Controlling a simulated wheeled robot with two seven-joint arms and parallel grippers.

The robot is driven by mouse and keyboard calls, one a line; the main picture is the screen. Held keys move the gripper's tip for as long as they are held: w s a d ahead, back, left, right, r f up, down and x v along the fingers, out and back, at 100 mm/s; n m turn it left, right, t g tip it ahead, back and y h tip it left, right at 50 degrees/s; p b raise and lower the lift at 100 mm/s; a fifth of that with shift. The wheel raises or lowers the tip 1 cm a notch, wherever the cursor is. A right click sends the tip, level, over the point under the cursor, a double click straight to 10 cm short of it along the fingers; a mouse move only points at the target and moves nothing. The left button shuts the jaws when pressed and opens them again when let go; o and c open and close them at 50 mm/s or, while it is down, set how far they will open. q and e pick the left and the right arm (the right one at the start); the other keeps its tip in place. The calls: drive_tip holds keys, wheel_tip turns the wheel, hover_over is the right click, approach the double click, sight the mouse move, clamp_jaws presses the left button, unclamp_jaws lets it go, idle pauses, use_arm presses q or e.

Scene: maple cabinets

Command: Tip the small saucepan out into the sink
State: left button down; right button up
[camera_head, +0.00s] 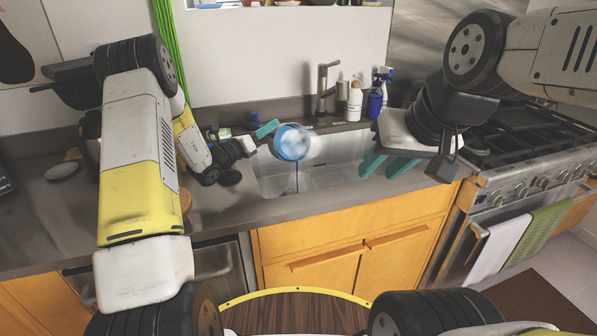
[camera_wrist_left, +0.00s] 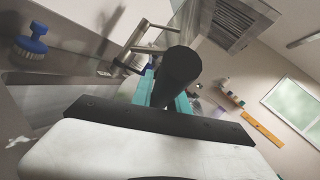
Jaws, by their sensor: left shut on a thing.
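The small saucepan (camera_head: 290,143) is light blue and hangs in the air over the sink (camera_head: 331,177). Its round face is turned toward the head camera, so it looks tilted; I cannot tell whether anything is still inside. A pale blurred patch shows at its right side. My left gripper (camera_head: 265,131) is shut on the saucepan, at its left. In the left wrist view a dark rounded shape, probably its handle (camera_wrist_left: 179,72), sits between the teal fingers. My right gripper (camera_head: 388,164) is open and empty, over the counter at the sink's right end.
The faucet (camera_head: 326,88) stands behind the sink, with a white bottle (camera_head: 354,101) and a blue spray bottle (camera_head: 375,103) to its right. The stove (camera_head: 520,150) is at the right. A blue-handled brush (camera_wrist_left: 31,43) shows in the left wrist view.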

use_arm(q)
drive_tip(key=shift+s+d+r+m+h, duration=0.25)
drive_tip(key=shift+s+m+h, duration=0.05)
drive_tip(key=shift+s+m, duration=0.2)
drive_tip(key=shift+s+d+r+m+h+p, duration=0.2)
drive_tip(key=shift+s+d+m+h, duration=0.1)
drive_tip(key=shift+s+m, duration=0.3)
drive_tip(key=shift+s+d+r+m+h+p, duration=0.15)
drive_tip(key=shift+s+d+m+h, duration=0.2)
drive_tip(key=shift+s, duration=0.35)
drive_tip(key=shift+s+d+m+h, duration=0.15)
drive_tip(key=shift+s+m, duration=0.3)
drive_tip(key=shift+m, duration=0.15)
drive_tip(key=shift+s+d+m+h, duration=0.1)
drive_tip(key=shift+s+d+m, duration=0.05)
drive_tip(key=shift+s+m, duration=0.35)
idle(0.5)
